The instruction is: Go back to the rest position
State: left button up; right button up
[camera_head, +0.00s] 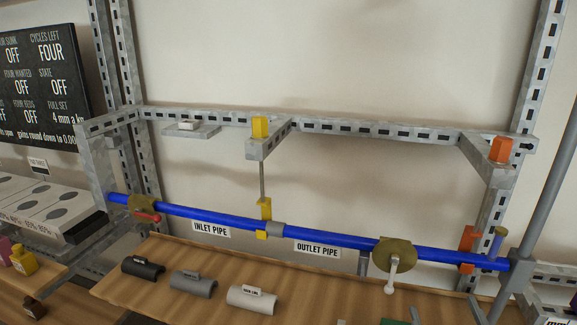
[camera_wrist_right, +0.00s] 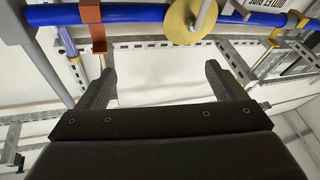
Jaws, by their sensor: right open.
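My right gripper (camera_wrist_right: 160,72) shows in the right wrist view with its two dark fingers spread apart and nothing between them. The blue pipe (camera_wrist_right: 130,13), an orange clamp (camera_wrist_right: 95,30) and a yellow disc (camera_wrist_right: 183,20) lie beyond the fingertips at the top of that view, apart from the fingers. I cannot make out either gripper clearly in the head view. My left gripper is not in view.
A blue pipe line (camera_head: 330,243) runs along a metal frame (camera_head: 350,128) above a wooden shelf (camera_head: 140,290). A black half-sleeve (camera_head: 143,268), a grey one (camera_head: 193,285) and a white one (camera_head: 252,300) lie there. A black status board (camera_head: 40,85) stands left.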

jog(key=s+d+f+m+g+h, duration=0.5)
jog(key=d+f+m+h, duration=0.1)
jog(key=d+h, duration=0.1)
jog(key=s+a+f+n+g+y, duration=0.1)
jog(key=s+a+f+g+y, duration=0.15)
jog(key=s+f+g, duration=0.55)
jog(key=s+a+f+n+g+y, duration=0.25)
jog(key=s+f+g, duration=0.35)
jog(key=s, duration=0.4)
notch_tip(320, 180, down, 26)
jog(key=s+d+m, duration=0.1)
jog(key=s+a+f+g, duration=0.1)
jog(key=s+f, duration=1.3)
jog(key=shift+s+a+y, duration=0.15)
jog(key=shift+s+y, duration=0.15)
jog(key=shift+s, duration=0.1)
